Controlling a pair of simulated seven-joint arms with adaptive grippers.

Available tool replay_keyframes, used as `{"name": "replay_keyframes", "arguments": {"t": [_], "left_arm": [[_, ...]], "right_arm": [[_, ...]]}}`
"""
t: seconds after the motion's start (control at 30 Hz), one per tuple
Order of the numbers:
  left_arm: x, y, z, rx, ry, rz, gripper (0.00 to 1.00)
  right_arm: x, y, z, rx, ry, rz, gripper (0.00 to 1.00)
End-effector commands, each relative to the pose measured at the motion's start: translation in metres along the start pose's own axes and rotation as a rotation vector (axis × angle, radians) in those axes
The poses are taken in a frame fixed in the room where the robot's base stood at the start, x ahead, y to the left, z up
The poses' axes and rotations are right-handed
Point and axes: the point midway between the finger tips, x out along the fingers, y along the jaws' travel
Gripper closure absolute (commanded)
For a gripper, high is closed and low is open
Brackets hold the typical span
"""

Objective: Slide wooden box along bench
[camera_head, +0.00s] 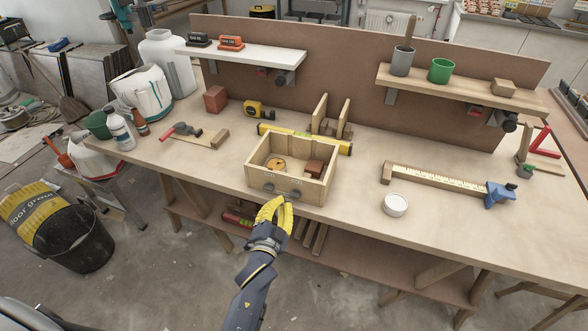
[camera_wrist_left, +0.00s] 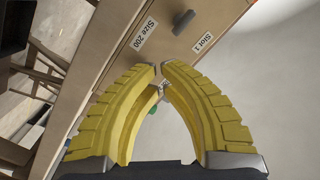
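The open wooden box (camera_head: 311,189) stands on the bench (camera_head: 353,208) close to its front edge. It holds a round wooden piece (camera_head: 275,165) and a reddish-brown block (camera_head: 314,168). Dark knobs show on its front face. My left gripper (camera_head: 281,203) is just in front of the box and below it in the picture, with yellow curved fingers. In the left wrist view the fingertips (camera_wrist_left: 161,70) meet or nearly meet, with nothing seen between them. Beyond them is a wooden face (camera_wrist_left: 172,52) with a dark knob and labels "Size 200" and "Slot 1". My right gripper is not in view.
A yellow level (camera_head: 335,147) lies behind the box, with an upright wooden holder (camera_head: 330,122) near it. A white round container (camera_head: 395,205) and a clamp with a ruler (camera_head: 440,183) are to the right. A wooden-handled tool (camera_head: 208,138) lies left. Bench beside the box is clear.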

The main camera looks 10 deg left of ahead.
Motion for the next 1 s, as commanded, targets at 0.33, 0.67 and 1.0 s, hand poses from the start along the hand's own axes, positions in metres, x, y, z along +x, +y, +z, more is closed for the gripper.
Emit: {"name": "replay_keyframes", "arguments": {"t": [0.33, 0.67, 1.0], "left_arm": [[0.006, 0.0, 0.0, 0.0, 0.0, 0.0, 1.0], [0.012, 0.0, 0.0, 0.0, 0.0, 0.0, 1.0], [0.017, 0.0, 0.0, 0.0, 0.0, 0.0, 1.0]], "right_arm": [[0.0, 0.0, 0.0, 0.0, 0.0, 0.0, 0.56], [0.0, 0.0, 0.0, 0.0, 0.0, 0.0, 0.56], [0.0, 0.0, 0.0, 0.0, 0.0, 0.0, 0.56]]}}
